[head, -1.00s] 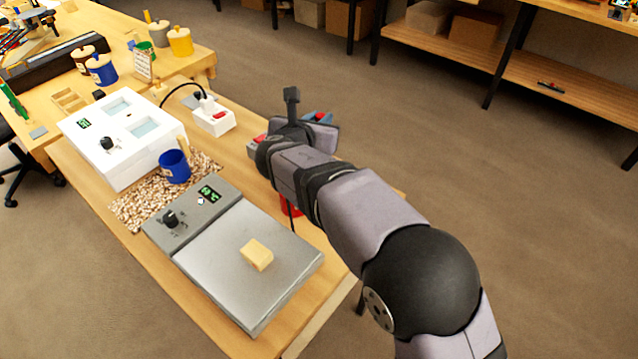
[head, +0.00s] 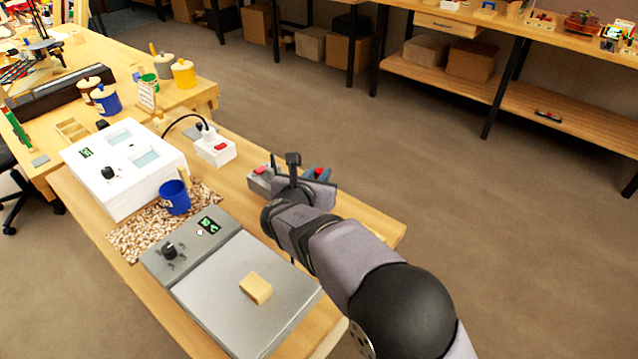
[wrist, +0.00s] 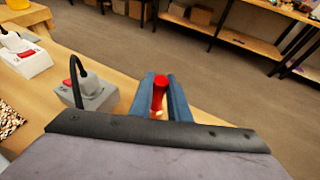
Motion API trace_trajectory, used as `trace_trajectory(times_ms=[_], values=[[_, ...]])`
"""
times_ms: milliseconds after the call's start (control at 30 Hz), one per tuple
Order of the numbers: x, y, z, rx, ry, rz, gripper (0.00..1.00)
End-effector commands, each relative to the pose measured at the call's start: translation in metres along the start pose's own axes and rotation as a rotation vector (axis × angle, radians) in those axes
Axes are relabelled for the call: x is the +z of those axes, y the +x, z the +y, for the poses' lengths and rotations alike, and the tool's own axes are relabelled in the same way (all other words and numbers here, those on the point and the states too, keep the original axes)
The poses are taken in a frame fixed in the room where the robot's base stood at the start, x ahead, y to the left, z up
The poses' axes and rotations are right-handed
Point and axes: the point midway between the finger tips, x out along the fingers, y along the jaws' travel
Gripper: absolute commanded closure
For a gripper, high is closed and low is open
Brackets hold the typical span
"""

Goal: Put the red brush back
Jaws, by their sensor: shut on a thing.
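The red brush (wrist: 160,88) is between the two blue fingers of my gripper (wrist: 161,80) in the wrist view. The gripper is shut on it. Its red end shows, with a small pale part nearer the camera; the rest is hidden. In the head view my gripper (head: 318,174) is over the far right part of the bench (head: 365,222), with a bit of red between the fingers. My arm covers the bench area below it.
A grey box with a red switch (head: 260,180) stands just left of my gripper. A blue cup (head: 175,198) stands on a speckled mat (head: 137,232). A grey hot plate (head: 225,310) carries a pale block (head: 256,289). The bench's right end looks clear.

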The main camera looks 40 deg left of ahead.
Motion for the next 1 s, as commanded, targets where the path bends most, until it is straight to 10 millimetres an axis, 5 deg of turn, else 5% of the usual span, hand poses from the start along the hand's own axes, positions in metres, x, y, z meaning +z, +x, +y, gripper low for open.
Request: trace_trajectory(times_ms=[233,667,700,733,1000], values=[[-0.026,0.011,0.000,-0.001,-0.002,0.001,1.00],[-0.031,0.013,0.000,0.000,0.000,0.001,1.00],[-0.030,0.012,0.000,0.000,0.000,0.001,0.75],[-0.030,0.012,0.000,0.000,0.000,0.001,0.68],[-0.029,0.012,0.000,0.000,0.000,0.001,0.65]])
